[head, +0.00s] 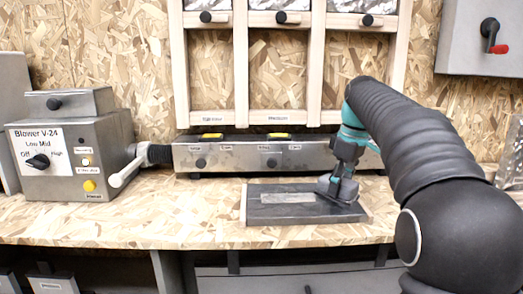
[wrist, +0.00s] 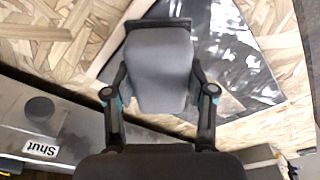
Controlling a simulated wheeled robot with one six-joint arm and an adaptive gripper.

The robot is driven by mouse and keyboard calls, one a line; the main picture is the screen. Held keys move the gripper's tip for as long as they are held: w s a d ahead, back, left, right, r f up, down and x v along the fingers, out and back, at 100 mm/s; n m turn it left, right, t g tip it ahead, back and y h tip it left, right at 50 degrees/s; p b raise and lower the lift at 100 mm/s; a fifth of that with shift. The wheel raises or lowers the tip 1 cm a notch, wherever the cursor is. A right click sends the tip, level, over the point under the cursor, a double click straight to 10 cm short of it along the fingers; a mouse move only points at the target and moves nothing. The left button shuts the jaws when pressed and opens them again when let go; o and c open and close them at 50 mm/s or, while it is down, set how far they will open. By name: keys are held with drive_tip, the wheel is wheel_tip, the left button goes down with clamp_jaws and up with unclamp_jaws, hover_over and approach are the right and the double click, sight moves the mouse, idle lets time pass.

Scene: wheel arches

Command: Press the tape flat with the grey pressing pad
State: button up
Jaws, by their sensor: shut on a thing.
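My gripper (head: 345,168) is shut on the grey pressing pad (head: 338,189), low over the right end of a dark flat panel (head: 262,215) on the bench. A pale silvery strip of tape (head: 285,198) lies along the middle of the panel, with its right end near the pad. In the wrist view the pad (wrist: 160,72) sits between my two fingers and hides part of the glossy dark panel (wrist: 240,72). I cannot tell whether the pad touches the tape or the panel.
A long metal duct box (head: 240,158) with knobs and yellow tabs runs behind the panel. A grey blower box (head: 75,150) with a hose stands at the left. A wooden rack (head: 240,75) rises behind. The bench (head: 140,215) left of the panel is clear.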

drive_tip(key=shift+d, duration=0.65)
drive_tip(key=shift+r+p, duration=0.4)
drive_tip(key=shift+r, duration=3.65)
drive_tip(key=shift+a, duration=0.15)
